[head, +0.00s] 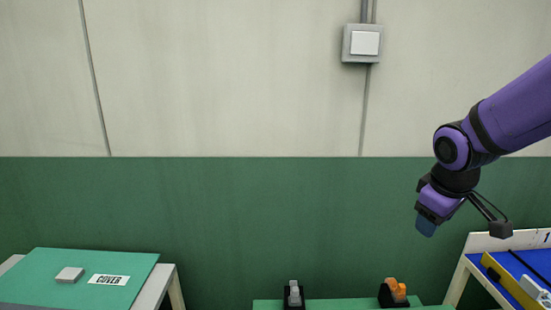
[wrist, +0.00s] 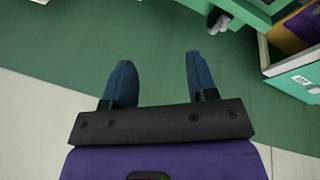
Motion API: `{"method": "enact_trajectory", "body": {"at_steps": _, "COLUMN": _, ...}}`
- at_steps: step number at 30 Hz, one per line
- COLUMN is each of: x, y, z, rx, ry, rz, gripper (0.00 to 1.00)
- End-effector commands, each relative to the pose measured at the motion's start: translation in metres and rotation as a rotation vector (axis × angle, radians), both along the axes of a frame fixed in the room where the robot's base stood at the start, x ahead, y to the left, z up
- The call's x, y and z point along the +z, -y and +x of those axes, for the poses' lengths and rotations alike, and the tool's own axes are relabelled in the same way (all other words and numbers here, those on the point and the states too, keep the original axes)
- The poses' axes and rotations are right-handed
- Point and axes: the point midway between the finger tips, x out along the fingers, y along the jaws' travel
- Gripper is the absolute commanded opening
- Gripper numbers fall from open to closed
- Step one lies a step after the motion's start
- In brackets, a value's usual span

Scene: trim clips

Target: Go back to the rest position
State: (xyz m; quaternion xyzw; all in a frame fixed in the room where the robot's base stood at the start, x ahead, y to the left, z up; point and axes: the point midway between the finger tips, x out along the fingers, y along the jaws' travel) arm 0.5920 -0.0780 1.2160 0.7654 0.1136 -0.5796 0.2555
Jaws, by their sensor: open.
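My gripper (head: 426,226) hangs from the purple arm at the right of the head view, in front of the green part of the wall. In the wrist view its two blue fingers (wrist: 158,85) stand apart with nothing between them. The gripper is open and empty, and touches nothing that I can see.
A green board (head: 120,265) marked COVER lies on a table at left. A green surface (head: 340,304) holds a grey clip (head: 294,294) and an orange clip (head: 396,289) in black holders. A blue-lined tray (head: 518,264) stands at right. A switch box (head: 362,43) is on the wall.

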Motion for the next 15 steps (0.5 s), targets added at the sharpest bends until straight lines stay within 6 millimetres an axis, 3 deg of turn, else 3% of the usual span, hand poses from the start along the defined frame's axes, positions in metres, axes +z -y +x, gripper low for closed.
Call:
{"method": "enact_trajectory", "body": {"at_steps": 6, "x": 0.045, "y": 0.000, "z": -0.047, "rx": -0.160, "ry": 0.072, "rz": 0.075, "gripper": 0.53}}
{"method": "enact_trajectory", "body": {"at_steps": 15, "x": 0.085, "y": -0.004, "z": -0.116, "rx": -0.356, "ry": 0.147, "rz": 0.213, "gripper": 0.53}}
